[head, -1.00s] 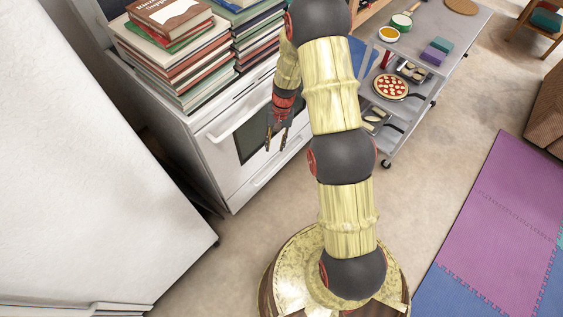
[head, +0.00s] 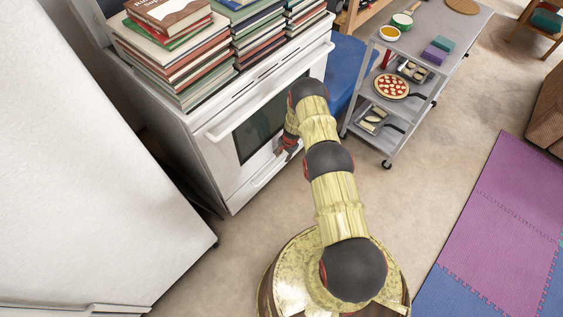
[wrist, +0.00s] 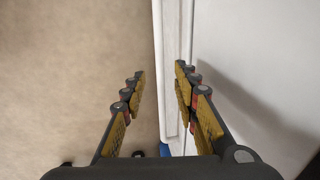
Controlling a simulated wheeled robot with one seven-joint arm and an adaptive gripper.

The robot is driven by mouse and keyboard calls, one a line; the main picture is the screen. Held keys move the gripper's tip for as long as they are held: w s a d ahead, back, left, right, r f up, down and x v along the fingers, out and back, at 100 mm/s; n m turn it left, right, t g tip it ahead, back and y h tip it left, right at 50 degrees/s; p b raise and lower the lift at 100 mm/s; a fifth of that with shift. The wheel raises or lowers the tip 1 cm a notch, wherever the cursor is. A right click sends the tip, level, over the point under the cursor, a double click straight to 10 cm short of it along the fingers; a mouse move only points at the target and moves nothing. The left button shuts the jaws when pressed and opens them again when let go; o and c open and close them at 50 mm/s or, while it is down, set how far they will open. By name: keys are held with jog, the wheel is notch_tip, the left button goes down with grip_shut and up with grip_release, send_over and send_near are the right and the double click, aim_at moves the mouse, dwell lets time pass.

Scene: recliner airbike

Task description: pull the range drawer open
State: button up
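The white range (head: 215,150) stands left of my arm, with its drawer (head: 243,194) below the oven door. The drawer front looks flush with the range. My gripper (head: 282,151) is low in front of the range, near the right part of the drawer, partly hidden by my arm. In the wrist view my gripper (wrist: 160,72) is open, one finger over the floor side and one over the white front. A long white raised strip (wrist: 172,45), perhaps the drawer handle, runs between the fingers. I cannot tell whether they touch it.
Stacks of books (head: 185,55) cover the range top. A grey cart (head: 400,85) with a pizza and pans stands to the right, past a blue object (head: 347,70). A large white appliance (head: 90,160) is at left. The floor (head: 420,175) in front is clear.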

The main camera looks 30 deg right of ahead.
aim_at(281, 162)
jog(key=f+b, duration=0.1)
jog(key=f, duration=0.1)
jog(key=w+f+b, duration=0.1)
jog(key=f, duration=0.1)
jog(key=f+b, duration=0.1)
jog(key=f, duration=0.2)
jog(key=shift+w+a, duration=0.15)
jog(key=shift+a, duration=0.15)
jog(key=shift+r, duration=0.1)
jog(key=shift+c, duration=0.7)
grip_shut()
